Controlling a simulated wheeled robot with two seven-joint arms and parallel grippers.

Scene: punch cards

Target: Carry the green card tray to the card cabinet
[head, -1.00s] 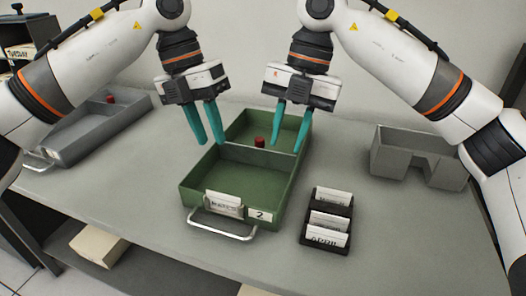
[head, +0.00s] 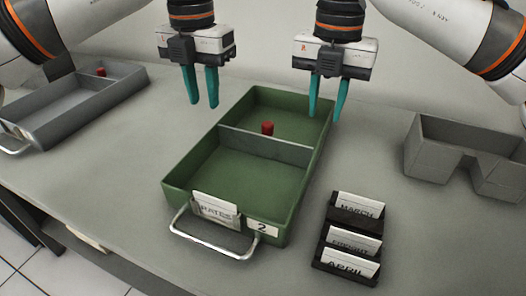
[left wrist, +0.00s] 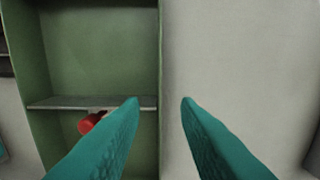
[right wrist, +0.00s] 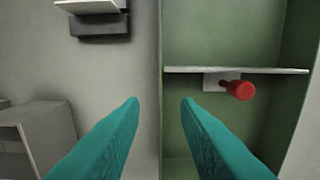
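The green card tray (head: 240,165) sits on the grey table, with a grey divider, a red knob (head: 267,128), a front label, a "2" tag and a metal handle (head: 212,240). My left gripper (head: 204,104) is open and empty above the table, left of the tray's far part. My right gripper (head: 326,115) is open and empty above the tray's right wall near the far corner. The left wrist view shows one tray wall (left wrist: 158,60) between and below the open fingers. The right wrist view shows the other wall (right wrist: 161,60). No card cabinet can be made out.
A black card rack (head: 350,240) with month cards stands right of the tray. A grey notched holder (head: 465,155) stands at the right. A grey tray (head: 75,100) with a red knob lies at the left. Table between them is clear.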

